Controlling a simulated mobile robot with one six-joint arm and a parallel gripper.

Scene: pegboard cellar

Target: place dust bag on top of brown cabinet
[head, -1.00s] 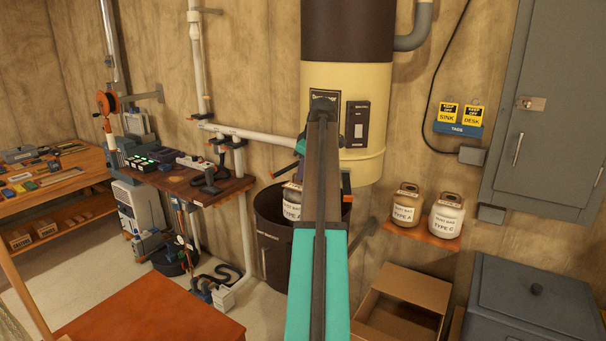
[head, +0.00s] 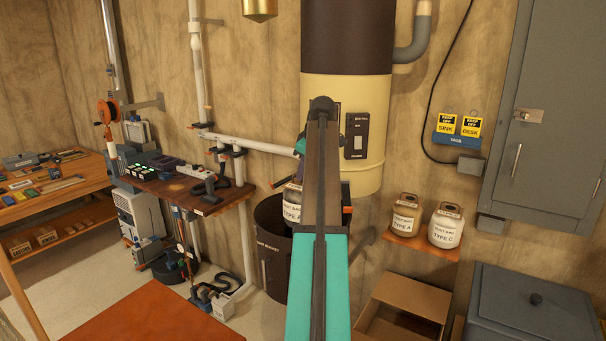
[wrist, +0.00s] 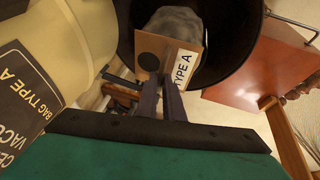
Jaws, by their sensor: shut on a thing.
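A dust bag (wrist: 181,32) is held in my gripper (wrist: 163,88), which is shut on its brown card collar. The collar has a dark round hole and a white label reading TYPE A. In the head view the dust bag (head: 291,204) shows beside my arm, at the mouth of the black bin; my arm hides the rest of it and my fingers. A reddish-brown flat top (head: 150,318) at the lower left of the head view looks like the brown cabinet. Its visible part is bare. It also seems to show at the right of the wrist view (wrist: 240,92).
The black bin (head: 271,262) stands below the cream vacuum canister (head: 345,100). An open cardboard box (head: 405,302) and grey chest (head: 530,305) are at right. A cluttered workbench (head: 225,196) is at left.

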